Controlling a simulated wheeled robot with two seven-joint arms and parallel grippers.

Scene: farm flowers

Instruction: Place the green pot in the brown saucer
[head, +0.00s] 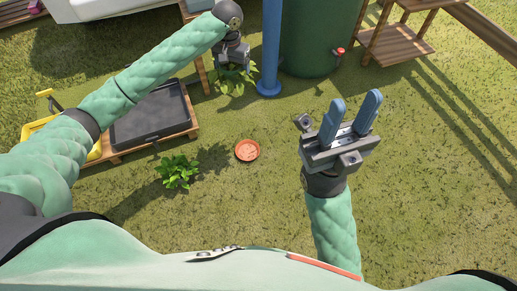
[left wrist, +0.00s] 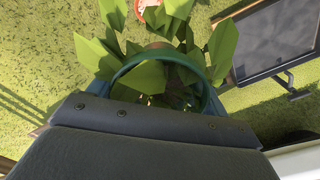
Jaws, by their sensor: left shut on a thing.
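My left gripper (head: 234,68) is at the top of the head view, beside a blue post, shut on the green pot. The pot holds a leafy plant (head: 231,82); in the head view the gripper hides most of the pot. In the left wrist view the pot's dark teal rim (left wrist: 120,72) shows around the leaves (left wrist: 228,42). The brown saucer (head: 247,150), reddish, lies on the grass, apart from the pot and nearer to me. It shows partly at the top of the left wrist view (left wrist: 148,6). My right gripper (head: 352,108) is open and empty, right of the saucer.
A blue post (head: 270,45) and a large green barrel (head: 318,35) stand beyond the saucer. A low wooden table with a black tray (head: 150,118) and a yellow container (head: 45,128) are at left. Another leafy plant (head: 177,170) stands left of the saucer.

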